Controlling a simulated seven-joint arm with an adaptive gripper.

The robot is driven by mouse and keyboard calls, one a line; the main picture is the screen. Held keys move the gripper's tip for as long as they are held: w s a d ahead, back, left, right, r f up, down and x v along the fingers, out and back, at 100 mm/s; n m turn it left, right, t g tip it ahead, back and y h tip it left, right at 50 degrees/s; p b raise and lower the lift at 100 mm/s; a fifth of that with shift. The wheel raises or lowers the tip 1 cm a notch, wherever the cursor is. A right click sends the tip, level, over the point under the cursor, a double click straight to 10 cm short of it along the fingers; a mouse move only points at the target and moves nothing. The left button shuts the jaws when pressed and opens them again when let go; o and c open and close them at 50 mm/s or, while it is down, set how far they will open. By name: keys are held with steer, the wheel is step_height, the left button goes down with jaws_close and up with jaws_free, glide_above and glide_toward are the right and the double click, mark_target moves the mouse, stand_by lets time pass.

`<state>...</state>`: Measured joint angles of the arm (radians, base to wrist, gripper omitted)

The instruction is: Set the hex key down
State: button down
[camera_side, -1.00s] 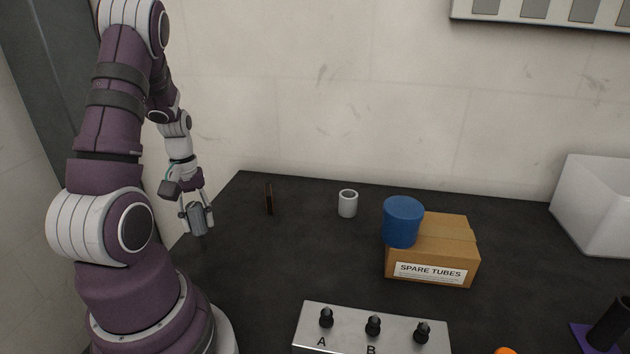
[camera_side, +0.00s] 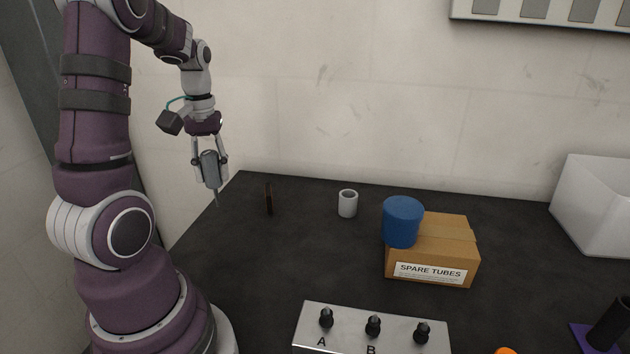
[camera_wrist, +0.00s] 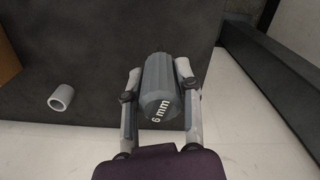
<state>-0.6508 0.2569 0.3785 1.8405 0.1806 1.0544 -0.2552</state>
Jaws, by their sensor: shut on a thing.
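The hex key has a grey faceted handle (camera_side: 210,168) with a thin shaft pointing down below it. In the wrist view the handle (camera_wrist: 158,88) shows the marking "6 mm". My gripper (camera_side: 210,176) is shut on the handle, with one finger on each side of it. The hex key hangs upright in the air near the left edge of the dark table (camera_side: 290,260).
A thin dark upright piece (camera_side: 268,198) and a grey cup (camera_side: 348,203) stand to the right. A panel with black knobs (camera_side: 370,335) is in front. A white bin (camera_side: 595,210) stands far right. The table's middle is clear.

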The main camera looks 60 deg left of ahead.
steer(key=w+d+f+m, duration=0.1)
steer(key=w+d+m, duration=0.55)
steer(key=d, duration=0.25)
steer(key=w+d+f+m, duration=0.1)
steer(key=w+d+m, duration=0.5)
steer(key=d+m, duration=0.25)
steer(key=f, duration=0.7)
steer(key=shift+w+d+f, duration=0.15)
steer(key=shift+d+f, duration=0.1)
steer(key=shift+f, duration=0.05)
steer(key=shift+f, duration=0.1)
steer(key=c, duration=0.8)
jaws_free()
